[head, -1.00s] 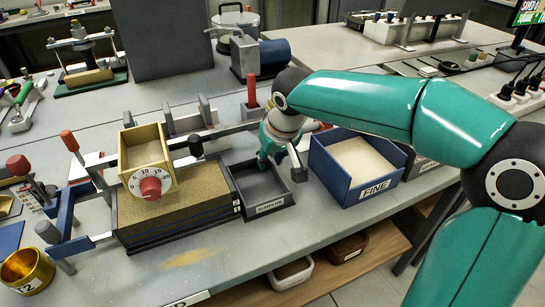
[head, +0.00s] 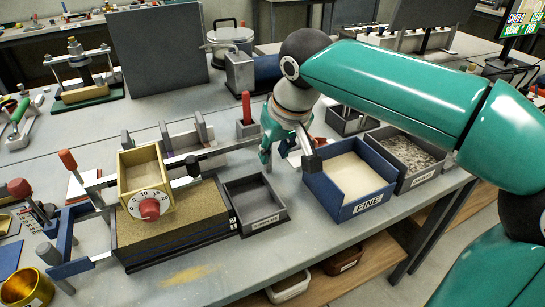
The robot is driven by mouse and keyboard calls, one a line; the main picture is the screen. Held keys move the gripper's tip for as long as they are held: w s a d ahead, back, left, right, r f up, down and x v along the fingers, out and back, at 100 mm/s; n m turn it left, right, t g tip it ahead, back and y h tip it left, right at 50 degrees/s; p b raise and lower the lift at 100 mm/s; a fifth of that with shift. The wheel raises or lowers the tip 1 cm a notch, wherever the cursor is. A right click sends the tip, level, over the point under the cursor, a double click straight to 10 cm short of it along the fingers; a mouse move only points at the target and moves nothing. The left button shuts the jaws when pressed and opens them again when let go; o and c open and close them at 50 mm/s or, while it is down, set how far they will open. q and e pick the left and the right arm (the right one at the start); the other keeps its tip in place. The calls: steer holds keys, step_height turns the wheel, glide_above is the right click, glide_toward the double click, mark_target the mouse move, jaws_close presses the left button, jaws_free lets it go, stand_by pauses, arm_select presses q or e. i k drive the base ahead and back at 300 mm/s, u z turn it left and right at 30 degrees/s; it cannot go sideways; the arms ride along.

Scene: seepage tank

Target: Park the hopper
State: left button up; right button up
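The hopper (head: 140,168) is a yellow open-topped box with a white dial and a red knob (head: 149,209) on its front. It sits over the left part of a sand-topped block (head: 195,215), between rails, with a black-handled bar (head: 192,166) on its right. My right gripper (head: 290,160) hangs behind and between the surplus tray and the bin marked FINE, well to the right of the hopper. Its fingers look spread, with nothing seen held between them. My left gripper is not in view.
The dark surplus tray (head: 228,196) adjoins the block. The FINE bin (head: 340,200) and a gravel bin (head: 420,178) stand to the right. A red-topped lever (head: 72,165) and a brass cup (head: 28,290) are at the left.

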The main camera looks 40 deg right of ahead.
mark_target(142, 173)
steer(key=k, duration=1)
